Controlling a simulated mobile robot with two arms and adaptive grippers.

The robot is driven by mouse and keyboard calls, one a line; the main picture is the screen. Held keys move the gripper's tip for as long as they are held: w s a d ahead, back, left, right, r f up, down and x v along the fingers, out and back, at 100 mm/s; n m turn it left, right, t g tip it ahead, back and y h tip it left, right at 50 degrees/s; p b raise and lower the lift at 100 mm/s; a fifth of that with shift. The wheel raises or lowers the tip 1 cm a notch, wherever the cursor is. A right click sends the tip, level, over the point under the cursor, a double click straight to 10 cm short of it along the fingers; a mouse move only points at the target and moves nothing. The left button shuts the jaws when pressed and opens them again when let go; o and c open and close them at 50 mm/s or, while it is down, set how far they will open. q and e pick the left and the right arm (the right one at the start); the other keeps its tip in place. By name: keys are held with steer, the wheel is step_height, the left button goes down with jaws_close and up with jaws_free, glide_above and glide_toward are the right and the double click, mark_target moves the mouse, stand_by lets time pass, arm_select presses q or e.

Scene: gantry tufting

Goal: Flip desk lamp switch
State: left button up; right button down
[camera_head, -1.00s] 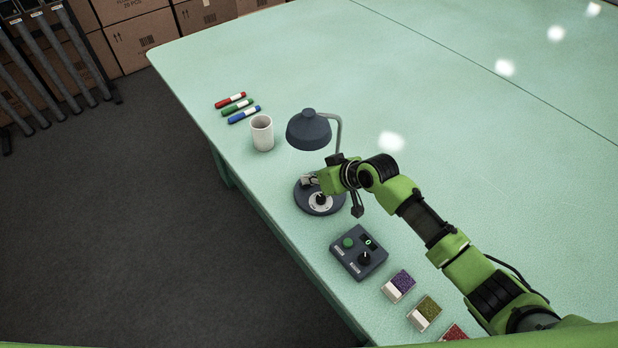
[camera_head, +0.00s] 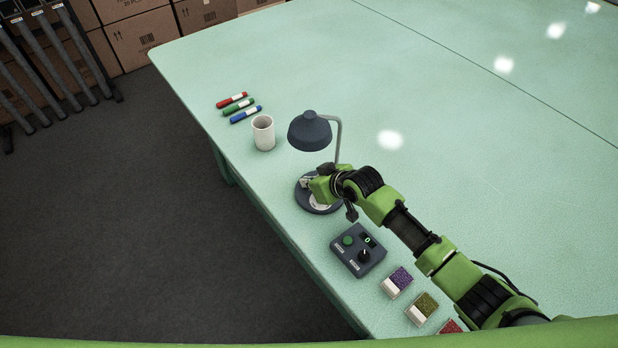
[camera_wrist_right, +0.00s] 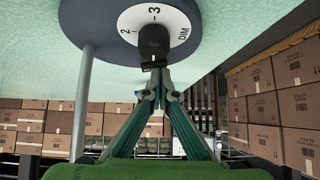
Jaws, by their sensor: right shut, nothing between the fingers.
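A dark blue-grey desk lamp stands on the green table, its shade (camera_head: 310,131) above its round base (camera_head: 303,201). The right wrist view shows the base (camera_wrist_right: 95,25) with a white dial plate (camera_wrist_right: 183,17) marked 2, 3 and DIM. A black knob (camera_wrist_right: 154,42) sits on the plate. My right gripper (camera_head: 308,183) is over the base and hides the knob in the head view. In the wrist view the right gripper (camera_wrist_right: 156,78) is shut, its fingertips at the knob's lower end; I cannot tell whether they touch it. My left gripper is not in view.
A control box (camera_head: 358,250) with a green button and small sample boxes (camera_head: 397,281) line the near edge. The table's right side is clear.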

steer(key=shift+w+d+f, duration=0.15)
steer(key=shift+d+f, duration=0.1)
steer(key=shift+d, duration=0.2)
steer(key=shift+w+d+f, duration=0.1)
steer(key=shift+d+f, duration=0.1)
steer(key=shift+d, duration=0.25)
steer(key=r+p, duration=0.1)
steer(key=r, duration=0.1)
steer(key=r+p, duration=0.1)
steer(key=p, duration=0.1)
steer(key=r+p, duration=0.1)
steer(key=r, duration=0.1)
steer(key=shift+w+a+r+p, duration=0.1)
steer(key=shift+w+r+p, duration=0.2)
steer(key=shift+p, duration=0.1)
steer(key=shift+s+d+b, duration=0.35)
steer(key=shift+s+b, duration=0.25)
steer(key=shift+b, duration=0.05)
steer(key=b+v, duration=0.1)
steer(key=v, duration=0.7)
steer(key=shift+r, duration=0.35)
steer(key=shift+s+a, duration=0.1)
